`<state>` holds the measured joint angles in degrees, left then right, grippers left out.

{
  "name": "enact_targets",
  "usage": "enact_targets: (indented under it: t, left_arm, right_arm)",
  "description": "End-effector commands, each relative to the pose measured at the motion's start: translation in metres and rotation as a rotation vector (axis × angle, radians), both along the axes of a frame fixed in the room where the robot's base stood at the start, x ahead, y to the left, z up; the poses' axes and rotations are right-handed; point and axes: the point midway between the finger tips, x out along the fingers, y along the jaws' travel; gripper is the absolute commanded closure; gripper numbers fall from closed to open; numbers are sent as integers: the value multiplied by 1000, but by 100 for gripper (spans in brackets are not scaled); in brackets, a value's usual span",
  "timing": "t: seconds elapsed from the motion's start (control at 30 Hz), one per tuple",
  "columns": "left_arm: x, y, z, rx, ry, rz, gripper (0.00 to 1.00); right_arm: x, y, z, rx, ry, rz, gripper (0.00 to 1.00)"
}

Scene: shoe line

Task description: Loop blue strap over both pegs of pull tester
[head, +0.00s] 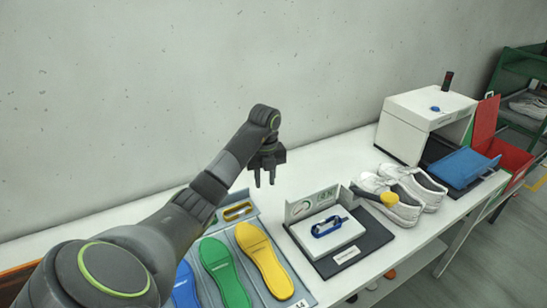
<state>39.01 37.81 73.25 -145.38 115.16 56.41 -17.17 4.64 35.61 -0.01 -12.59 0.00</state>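The blue strap (318,232) is an elongated loop lying on the white block of the pull tester. It appears to surround the peg area, but the pegs are too small to tell whether it is around both. The pull tester has a black base (372,240), a white block (345,237) and an upright grey panel with a dial (301,208). My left gripper (264,184) points down, fingers apart and empty, in the air to the left of the tester and away from the strap. My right gripper is not in view.
A grey tray left of the tester holds a yellow strap (238,211) and blue, green (224,272) and yellow (264,262) insoles. A white machine (412,125), blue tray (462,166) and red bin (515,160) stand right.

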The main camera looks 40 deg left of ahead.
Motion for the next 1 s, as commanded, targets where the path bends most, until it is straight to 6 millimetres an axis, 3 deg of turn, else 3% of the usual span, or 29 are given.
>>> enact_targets:
  t: [0.27,0.47,0.67,1.0]
  left_arm:
    - [0,23,6,1,-8,302,72]
    - [-2,39,-1,0,-11,519,72]
    - [-3,49,-20,-3,-15,665,72]
    - [-3,55,-57,-5,-17,752,72]
  right_arm:
    - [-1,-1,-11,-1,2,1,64]
    - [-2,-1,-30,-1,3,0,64]
    - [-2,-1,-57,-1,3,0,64]
    - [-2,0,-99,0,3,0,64]
